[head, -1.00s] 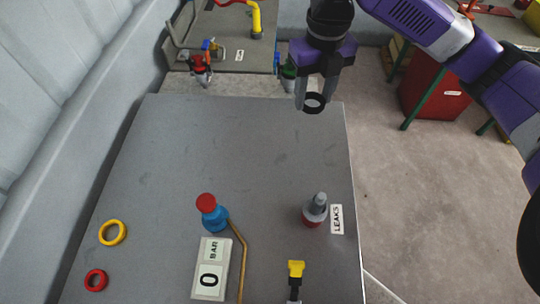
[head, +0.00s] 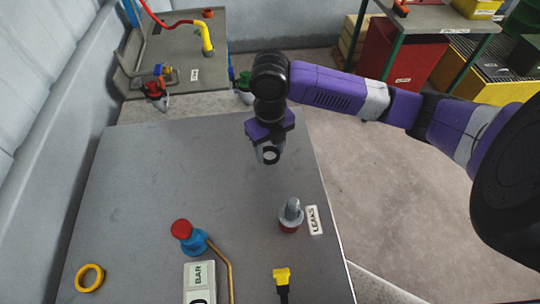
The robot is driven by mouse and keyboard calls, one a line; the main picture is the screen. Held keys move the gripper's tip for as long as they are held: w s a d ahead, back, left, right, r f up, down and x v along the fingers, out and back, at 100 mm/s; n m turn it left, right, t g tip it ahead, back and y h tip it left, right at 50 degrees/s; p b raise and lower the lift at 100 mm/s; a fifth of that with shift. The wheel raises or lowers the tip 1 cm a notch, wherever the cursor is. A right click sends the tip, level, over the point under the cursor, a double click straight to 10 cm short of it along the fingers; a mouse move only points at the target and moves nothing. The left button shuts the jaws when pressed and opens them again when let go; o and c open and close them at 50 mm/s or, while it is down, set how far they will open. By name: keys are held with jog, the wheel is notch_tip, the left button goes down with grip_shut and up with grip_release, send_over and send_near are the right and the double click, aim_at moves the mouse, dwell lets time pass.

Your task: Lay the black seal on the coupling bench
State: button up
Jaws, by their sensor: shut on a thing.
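The black seal (head: 271,156), a small ring, is held between the fingertips of my gripper (head: 268,151). My gripper is shut on it and hangs over the far right part of a grey bench (head: 150,190). The seal looks to be above the bench top; its exact height is hard to tell. The bench bears a "LEAKS" label (head: 314,220), and I cannot tell from a label whether it is the coupling bench.
On the near bench stand a grey and red fitting (head: 291,216), a blue valve with a red knob (head: 190,238), a gauge block marked BAR (head: 199,284), a yellow-topped part (head: 282,278) and a yellow ring (head: 89,278). The bench's middle is clear. Another bench (head: 182,65) stands behind.

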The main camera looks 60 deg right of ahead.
aim_at(270, 158)
jog(key=shift+f, duration=1.75)
jog(key=shift+f, duration=0.15)
jog(key=o, duration=1.3)
notch_tip(270, 158, up, 12)
jog(key=shift+r+b, duration=0.2)
jog(key=shift+b, duration=0.15)
jog(key=shift+s, duration=0.1)
